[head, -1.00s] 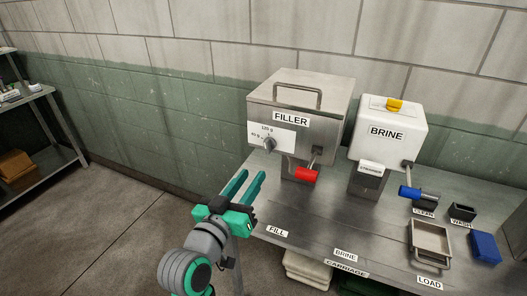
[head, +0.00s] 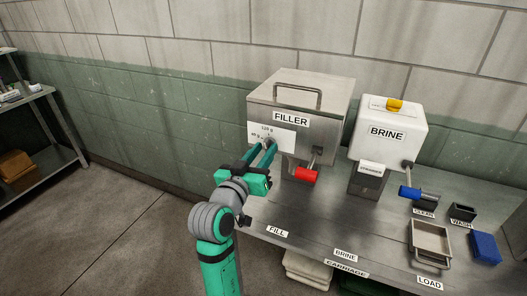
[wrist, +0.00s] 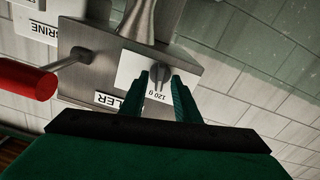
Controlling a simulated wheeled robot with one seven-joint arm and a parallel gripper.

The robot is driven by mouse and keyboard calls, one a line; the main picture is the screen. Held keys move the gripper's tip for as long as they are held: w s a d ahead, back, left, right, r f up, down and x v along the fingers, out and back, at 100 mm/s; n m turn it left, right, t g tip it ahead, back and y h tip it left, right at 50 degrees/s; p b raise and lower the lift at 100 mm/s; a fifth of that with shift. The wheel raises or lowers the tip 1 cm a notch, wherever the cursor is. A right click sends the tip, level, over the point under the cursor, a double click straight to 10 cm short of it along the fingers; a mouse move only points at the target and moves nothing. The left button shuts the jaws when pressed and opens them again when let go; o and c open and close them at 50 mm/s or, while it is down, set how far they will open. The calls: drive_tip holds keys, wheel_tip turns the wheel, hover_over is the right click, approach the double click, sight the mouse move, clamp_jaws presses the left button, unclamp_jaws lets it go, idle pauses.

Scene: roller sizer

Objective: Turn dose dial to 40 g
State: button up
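The filler (head: 325,110) is a grey metal box with a handle on its lid. Its white scale plate (head: 287,139) reads 120 g at the top; a smaller mark at its left is hard to read. The grey dose dial (wrist: 159,71) shows between my fingertips in the wrist view, which is upside down. In the head view the fingers partly cover the dial. My gripper (head: 264,155) is open, with its two green fingers pointing at the dial, one on each side of it. I cannot tell whether they touch it or where the dial points.
The filler's red-handled lever (head: 306,174) sticks out close to the right of my gripper. The white brine unit (head: 394,128) stands further right with a blue-handled lever (head: 411,192). The front of the steel table (head: 304,222) is mostly clear.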

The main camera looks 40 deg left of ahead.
drive_tip(key=shift+w, duration=0.15)
drive_tip(key=shift+c, duration=0.6)
clamp_jaws()
drive_tip(key=shift+n, duration=0.3)
drive_tip(key=n, duration=0.5)
drive_tip(key=shift+a+n, duration=0.1)
drive_tip(key=shift+n, duration=0.3)
drive_tip(key=n, duration=0.5)
drive_tip(key=shift+f, duration=0.15)
drive_tip(key=shift+n, duration=0.4)
drive_tip(key=shift+o, duration=0.6)
unclamp_jaws()
